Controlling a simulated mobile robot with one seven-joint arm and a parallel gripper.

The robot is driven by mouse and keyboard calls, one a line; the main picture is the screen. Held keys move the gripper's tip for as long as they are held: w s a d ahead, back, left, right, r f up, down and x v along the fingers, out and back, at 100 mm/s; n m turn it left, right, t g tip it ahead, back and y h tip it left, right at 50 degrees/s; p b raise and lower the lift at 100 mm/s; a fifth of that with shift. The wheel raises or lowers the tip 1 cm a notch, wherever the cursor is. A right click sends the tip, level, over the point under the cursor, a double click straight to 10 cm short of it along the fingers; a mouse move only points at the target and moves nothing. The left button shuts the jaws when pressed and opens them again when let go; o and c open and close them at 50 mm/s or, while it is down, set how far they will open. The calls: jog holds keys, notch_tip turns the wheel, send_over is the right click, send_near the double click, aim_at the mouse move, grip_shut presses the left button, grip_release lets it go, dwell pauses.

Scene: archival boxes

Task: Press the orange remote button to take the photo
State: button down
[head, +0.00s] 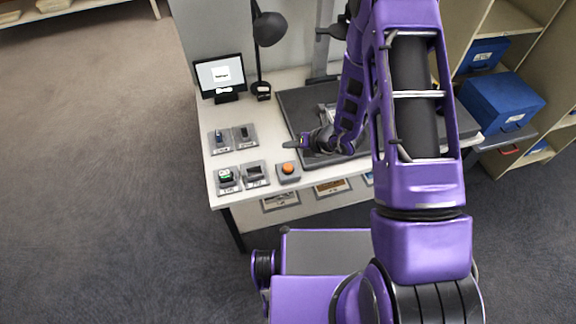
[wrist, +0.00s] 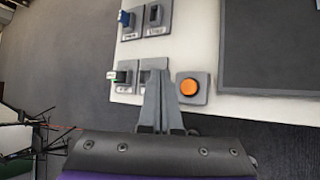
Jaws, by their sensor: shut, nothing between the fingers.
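The orange button (head: 288,169) sits on a small grey base at the front edge of the white desk. In the wrist view the orange button (wrist: 189,88) is just right of the fingertips of my gripper (wrist: 157,75). My gripper (head: 287,146) is shut and empty. In the head view its tips show slightly behind the button, toward the back of the desk. I see no contact with the button, and the height between them is hard to judge.
Several switch panels (head: 245,136) stand left of the button. A dark board (head: 290,100) fills the desk's right part. A monitor (head: 220,75) and black lamp (head: 268,30) stand at the back. Blue boxes (head: 502,103) sit on shelves at right. Floor at left is clear.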

jog(key=b, duration=0.5)
send_over(290, 169)
notch_tip(290, 169, down, 7)
jog(key=shift+f, duration=0.2)
jog(key=shift+f+b, duration=0.6)
jog(key=shift+f, duration=0.05)
dwell(1.1)
jog(key=shift+f+b, duration=0.4)
jog(key=shift+b, duration=0.15)
jog(key=shift+f+b, duration=0.5)
jog(key=shift+b, duration=0.05)
dwell(0.5)
dwell(0.3)
jog(key=shift+r+p, duration=0.55)
jog(key=shift+r, duration=0.35)
jog(key=shift+r, duration=0.1)
jog(key=shift+r+p, duration=1.6)
jog(key=shift+r, duration=0.85)
